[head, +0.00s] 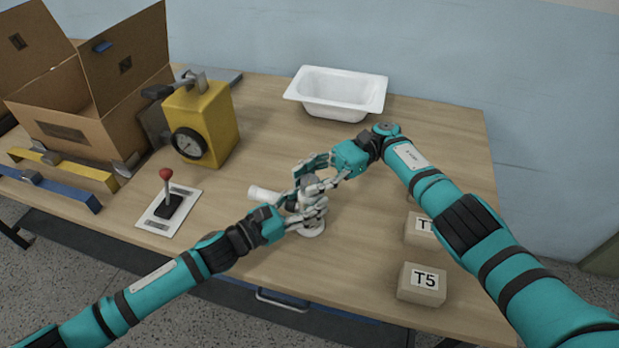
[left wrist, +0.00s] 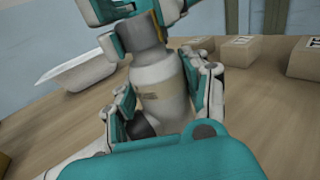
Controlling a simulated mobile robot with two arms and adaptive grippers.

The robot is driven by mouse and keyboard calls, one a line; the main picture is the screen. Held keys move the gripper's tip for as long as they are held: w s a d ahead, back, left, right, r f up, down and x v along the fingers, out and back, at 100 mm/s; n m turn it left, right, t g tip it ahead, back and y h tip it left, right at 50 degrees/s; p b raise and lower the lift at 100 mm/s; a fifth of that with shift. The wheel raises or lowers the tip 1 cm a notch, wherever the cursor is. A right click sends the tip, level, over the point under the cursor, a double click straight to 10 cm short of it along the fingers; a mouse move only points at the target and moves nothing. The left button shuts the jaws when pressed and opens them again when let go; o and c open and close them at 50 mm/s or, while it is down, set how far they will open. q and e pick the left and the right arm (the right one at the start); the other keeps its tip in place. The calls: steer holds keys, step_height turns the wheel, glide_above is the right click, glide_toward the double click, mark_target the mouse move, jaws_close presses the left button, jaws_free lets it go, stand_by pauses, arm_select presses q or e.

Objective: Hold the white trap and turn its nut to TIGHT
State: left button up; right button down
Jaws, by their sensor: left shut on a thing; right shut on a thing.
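The white trap (head: 264,194) stands on the table, mostly hidden by my two grippers; its side pipe points left and its round base (head: 313,231) shows below. My left gripper (head: 306,212) is shut on the trap's body; in the left wrist view its fingers press both sides of the pale body (left wrist: 160,95), which bears a small tan mark. My right gripper (head: 312,180) is shut around the trap's top from the upper right, where the grey nut (left wrist: 147,54) shows just below its fingers. The TIGHT marking cannot be read.
A white bathtub shell (head: 335,94) sits at the back. A yellow gauge block (head: 205,125), a red-knobbed lever (head: 168,200), an open cardboard box (head: 75,130) and blue and yellow bars are left. Small boxes, one marked T5 (head: 422,284), stand right. The front middle table is clear.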

mark_target(310, 180)
steer(key=shift+d, duration=0.15)
steer(key=c, duration=0.9)
jaws_free()
steer(key=shift+o, duration=0.2)
step_height(310, 180, up, 10)
